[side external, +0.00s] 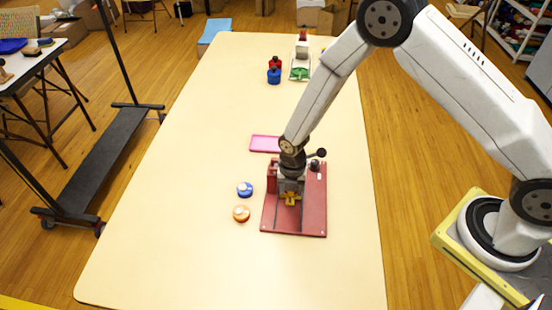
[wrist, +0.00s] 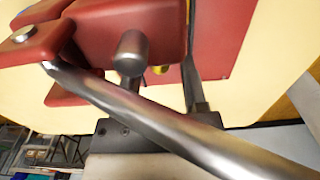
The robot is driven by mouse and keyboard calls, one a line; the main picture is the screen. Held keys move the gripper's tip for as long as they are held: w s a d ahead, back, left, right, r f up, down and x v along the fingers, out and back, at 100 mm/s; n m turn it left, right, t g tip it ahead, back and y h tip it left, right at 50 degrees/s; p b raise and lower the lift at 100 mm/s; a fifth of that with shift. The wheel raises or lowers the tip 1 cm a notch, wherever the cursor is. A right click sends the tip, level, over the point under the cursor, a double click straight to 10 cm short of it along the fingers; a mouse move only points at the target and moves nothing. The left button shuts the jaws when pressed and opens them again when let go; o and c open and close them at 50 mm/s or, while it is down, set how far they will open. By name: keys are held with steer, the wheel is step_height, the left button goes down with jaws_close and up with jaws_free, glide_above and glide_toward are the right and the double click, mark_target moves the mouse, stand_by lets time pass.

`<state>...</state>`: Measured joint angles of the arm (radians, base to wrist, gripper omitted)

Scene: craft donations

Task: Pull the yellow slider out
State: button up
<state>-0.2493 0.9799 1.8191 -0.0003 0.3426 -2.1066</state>
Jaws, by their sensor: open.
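The yellow slider (side external: 290,199) sits on the red board (side external: 312,222), in line with a dark slot that runs toward the board's near edge. My gripper (side external: 291,187) is open and points down, low over the board and right behind the slider. I cannot tell whether its fingers touch the slider. In the wrist view only a small bit of the yellow slider (wrist: 161,70) shows, mostly hidden behind a grey metal post. Red parts of the board's fixture (wrist: 100,30) fill the top of that view, and a grey metal bar crosses it diagonally.
A black-knobbed lever (side external: 320,153) stands at the board's back right. A blue round piece (side external: 245,189) and an orange one (side external: 241,213) lie left of the board. A pink tray (side external: 265,143) lies behind. The table's near part (side external: 220,270) is clear.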

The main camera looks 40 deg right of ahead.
steer(key=shift+f, duration=0.3)
jaws_close()
stand_by(0.3)
steer(key=shift+s+a, duration=3.35)
steer(key=shift+a, duration=0.1)
steer(key=shift+o, duration=0.2)
jaws_free()
